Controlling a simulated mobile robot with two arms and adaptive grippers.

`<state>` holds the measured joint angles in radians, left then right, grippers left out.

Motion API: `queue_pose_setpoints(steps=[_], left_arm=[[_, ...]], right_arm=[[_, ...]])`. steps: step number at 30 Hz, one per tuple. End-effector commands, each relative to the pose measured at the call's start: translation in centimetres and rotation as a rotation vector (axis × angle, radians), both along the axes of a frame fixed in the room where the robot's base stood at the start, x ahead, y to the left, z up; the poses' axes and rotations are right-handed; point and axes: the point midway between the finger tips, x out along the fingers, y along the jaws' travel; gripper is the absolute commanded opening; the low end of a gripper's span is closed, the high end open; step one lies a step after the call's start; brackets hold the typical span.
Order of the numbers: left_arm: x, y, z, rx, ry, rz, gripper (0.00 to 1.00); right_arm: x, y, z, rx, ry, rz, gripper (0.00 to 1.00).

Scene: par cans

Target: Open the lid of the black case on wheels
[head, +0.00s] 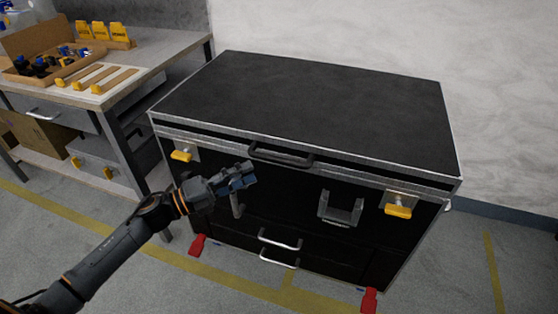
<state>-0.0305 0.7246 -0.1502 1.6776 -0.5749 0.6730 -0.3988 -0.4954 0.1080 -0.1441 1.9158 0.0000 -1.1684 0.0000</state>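The black case (310,215) stands on the floor in the middle of the head view, with silver edges and red wheel parts at its bottom corners. Its black lid (320,100) lies flat and looks down. A dark handle (281,154) sits at the middle of the lid's front edge. Yellow latches sit at the front left (181,155) and front right (398,210). My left gripper (246,176) is in front of the case, just below and left of the lid handle, and looks empty. Its finger gap is unclear and it hides part of the front. My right gripper is out of view.
Two silver drawer handles (280,239) and a grey bracket (341,208) stick out from the case front. A pale wall (400,35) is close behind the case.

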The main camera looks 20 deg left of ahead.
Motion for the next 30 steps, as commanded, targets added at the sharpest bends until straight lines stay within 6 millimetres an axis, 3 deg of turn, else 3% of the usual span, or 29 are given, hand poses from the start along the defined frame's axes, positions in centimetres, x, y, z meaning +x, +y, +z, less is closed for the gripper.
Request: queue_pose_setpoints(steps=[6, 12, 26, 30], left_arm=[[3.3, -3.6, 0.9, -0.003, -0.003, 0.0, 0.39], [5.4, -5.8, 1.2, -0.003, 0.0, 0.001, 0.39], [6.3, -6.9, 1.2, -0.001, 0.002, 0.002, 0.39], [6.3, -6.9, 1.3, -0.001, 0.002, 0.002, 0.15]], right_arm=[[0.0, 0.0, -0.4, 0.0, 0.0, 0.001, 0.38], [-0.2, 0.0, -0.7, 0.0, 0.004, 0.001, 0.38], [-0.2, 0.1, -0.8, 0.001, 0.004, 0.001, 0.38], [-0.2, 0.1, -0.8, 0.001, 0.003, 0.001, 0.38]])
